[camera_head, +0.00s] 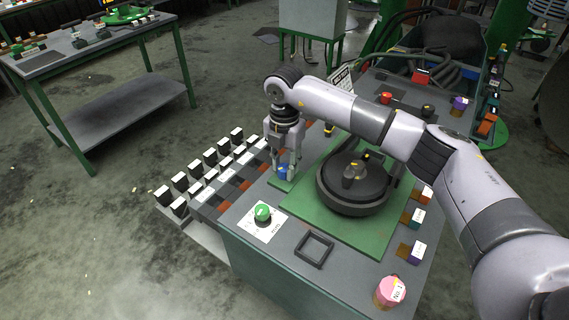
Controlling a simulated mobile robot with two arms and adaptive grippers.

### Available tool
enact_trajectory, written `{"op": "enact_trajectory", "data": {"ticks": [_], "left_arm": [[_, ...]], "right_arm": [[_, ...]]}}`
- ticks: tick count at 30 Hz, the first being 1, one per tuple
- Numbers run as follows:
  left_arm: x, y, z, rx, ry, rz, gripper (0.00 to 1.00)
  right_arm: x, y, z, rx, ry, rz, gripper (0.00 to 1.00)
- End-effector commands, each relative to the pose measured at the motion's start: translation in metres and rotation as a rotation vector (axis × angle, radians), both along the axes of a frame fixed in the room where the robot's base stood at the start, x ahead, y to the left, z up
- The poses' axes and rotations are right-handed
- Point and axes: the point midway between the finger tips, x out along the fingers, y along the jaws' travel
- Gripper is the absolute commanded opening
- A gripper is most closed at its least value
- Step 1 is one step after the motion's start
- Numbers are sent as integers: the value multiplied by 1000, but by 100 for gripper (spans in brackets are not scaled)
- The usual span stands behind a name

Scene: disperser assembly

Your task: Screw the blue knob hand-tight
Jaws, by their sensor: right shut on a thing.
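The blue knob (283,172) is near the left corner of the green plate (301,214) on the workbench. My right gripper (284,170) points down over it, with its fingers around the knob and shut on it. The fingers hide part of the knob, and its thread and seat cannot be seen. My left gripper is not in view.
A round black part (355,184) stands on the green plate. A green knob (262,212) on a white plate, a black square frame (314,250) and a pink piece (389,291) are near the front. Several black-and-white blocks line the left edge. Labelled blocks line the right.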

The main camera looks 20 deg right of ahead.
Motion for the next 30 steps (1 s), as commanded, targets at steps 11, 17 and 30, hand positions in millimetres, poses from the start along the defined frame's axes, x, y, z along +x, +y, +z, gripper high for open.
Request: {"op": "enact_trajectory", "data": {"ticks": [11, 17, 30], "left_arm": [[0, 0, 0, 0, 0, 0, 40], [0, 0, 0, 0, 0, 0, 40], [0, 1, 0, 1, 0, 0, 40]], "right_arm": [[0, 0, 0, 0, -1, -1, 48], [0, 0, 0, 0, 0, 0, 48], [1, 0, 59, 2, -5, 0, 48]]}}
